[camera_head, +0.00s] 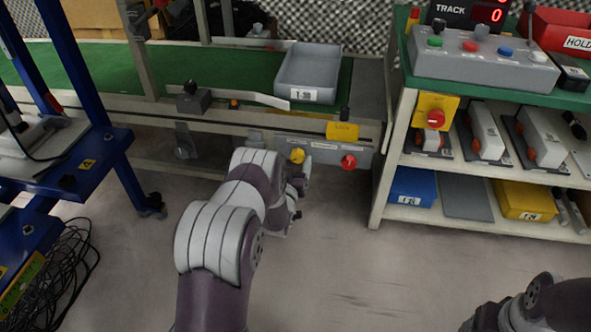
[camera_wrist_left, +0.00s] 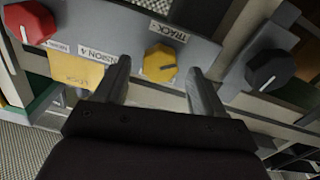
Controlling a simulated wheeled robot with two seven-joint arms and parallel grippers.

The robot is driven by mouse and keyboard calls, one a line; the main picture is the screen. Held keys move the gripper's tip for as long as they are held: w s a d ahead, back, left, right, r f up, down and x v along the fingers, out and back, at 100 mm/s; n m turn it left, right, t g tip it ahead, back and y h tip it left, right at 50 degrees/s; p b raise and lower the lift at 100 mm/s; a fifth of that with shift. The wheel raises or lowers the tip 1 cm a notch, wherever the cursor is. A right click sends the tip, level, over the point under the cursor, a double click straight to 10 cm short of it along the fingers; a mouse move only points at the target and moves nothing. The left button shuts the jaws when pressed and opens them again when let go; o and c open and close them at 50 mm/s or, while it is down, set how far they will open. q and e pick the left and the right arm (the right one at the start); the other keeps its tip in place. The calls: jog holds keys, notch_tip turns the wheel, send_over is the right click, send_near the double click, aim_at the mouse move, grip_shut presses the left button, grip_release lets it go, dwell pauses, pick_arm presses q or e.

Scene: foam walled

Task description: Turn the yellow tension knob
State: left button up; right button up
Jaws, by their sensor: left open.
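The yellow tension knob (camera_head: 297,155) is on a grey panel (camera_head: 325,157) at the front of the conveyor. My left gripper (camera_wrist_left: 157,76) is open. Its two fingers appear on either side of the knob in that view, with clear gaps; I cannot tell the remaining depth. In the head view my left gripper (camera_head: 300,184) is just below the panel, partly hidden by its own arm. My right arm shows at the lower right, its gripper out of frame.
A red knob (camera_wrist_left: 30,22) and a black knob (camera_wrist_left: 270,69) flank the yellow knob. A grey bin (camera_head: 308,70) sits on the green belt. Shelves stand right, a blue frame (camera_head: 118,170) left.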

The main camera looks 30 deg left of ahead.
pick_arm(q)
jog(key=shift+w+a, duration=0.15)
jog(key=shift+w, duration=0.45)
jog(key=c, duration=1.1)
jog(key=shift+o, duration=0.2)
jog(key=shift+m, duration=0.3)
